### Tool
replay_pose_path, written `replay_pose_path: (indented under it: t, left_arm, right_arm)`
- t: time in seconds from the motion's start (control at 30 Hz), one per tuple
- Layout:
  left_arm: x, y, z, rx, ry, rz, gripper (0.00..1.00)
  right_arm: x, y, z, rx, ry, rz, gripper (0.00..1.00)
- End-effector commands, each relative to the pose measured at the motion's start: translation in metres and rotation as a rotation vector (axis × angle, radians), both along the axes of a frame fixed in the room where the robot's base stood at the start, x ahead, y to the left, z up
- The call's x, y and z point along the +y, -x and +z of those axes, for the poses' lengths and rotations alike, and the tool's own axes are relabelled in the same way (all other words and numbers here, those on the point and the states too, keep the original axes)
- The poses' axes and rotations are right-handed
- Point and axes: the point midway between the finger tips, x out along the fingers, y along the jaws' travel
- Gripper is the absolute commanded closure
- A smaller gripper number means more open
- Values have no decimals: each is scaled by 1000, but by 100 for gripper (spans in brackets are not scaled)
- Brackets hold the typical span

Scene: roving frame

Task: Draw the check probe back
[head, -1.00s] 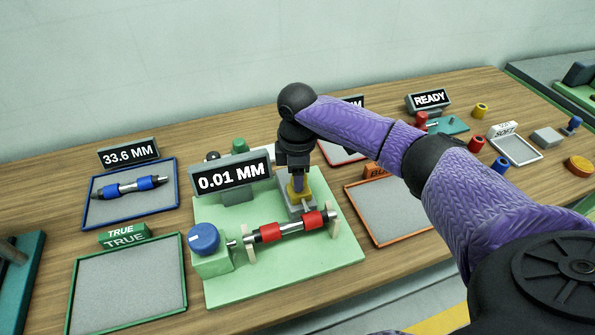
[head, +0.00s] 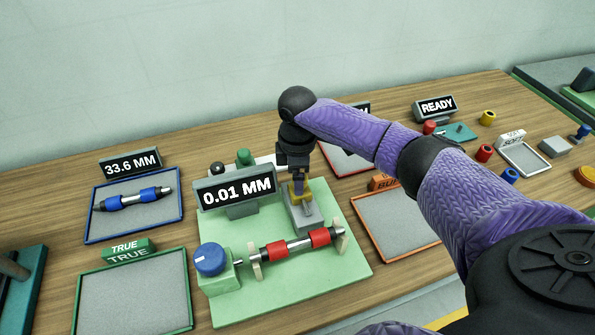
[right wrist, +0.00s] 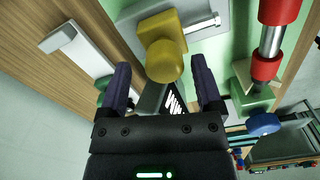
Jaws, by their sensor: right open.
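The check probe has a yellow knob (head: 301,194) and a metal rod (right wrist: 203,24) on a grey block (head: 311,222). The rod points toward a silver shaft (head: 296,245) with red bands, with a gap between them in the right wrist view. The shaft rests across cream supports on the green fixture (head: 345,271). My right gripper (right wrist: 160,66) is open, its fingers on either side of the yellow knob; contact is not clear. In the head view it comes down from above, partly hiding the knob. The sign (head: 238,191) reads 0.01 MM. My left gripper is not in view.
A blue knob (head: 210,259) stands at the fixture's left. A blue-rimmed tray (head: 88,222) holds a blue-banded shaft (head: 134,199). A green-rimmed tray (head: 135,295) and an orange-rimmed tray (head: 398,225) are empty. A READY sign (head: 436,107) and small parts stand at the right.

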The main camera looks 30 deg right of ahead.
Motion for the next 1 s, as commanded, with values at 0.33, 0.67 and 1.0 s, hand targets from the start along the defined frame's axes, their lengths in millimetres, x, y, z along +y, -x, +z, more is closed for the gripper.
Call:
replay_pose_path:
  t: [0.33, 0.67, 1.0]
  left_arm:
    - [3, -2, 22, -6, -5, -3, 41]
    - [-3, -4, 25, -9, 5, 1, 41]
    - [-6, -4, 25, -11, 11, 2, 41]
  right_arm:
    - [0, -1, 76, -5, -1, 0, 16]
    - [0, 0, 100, -2, 0, 0, 16]
    - [0, 0, 99, -2, 0, 0, 16]
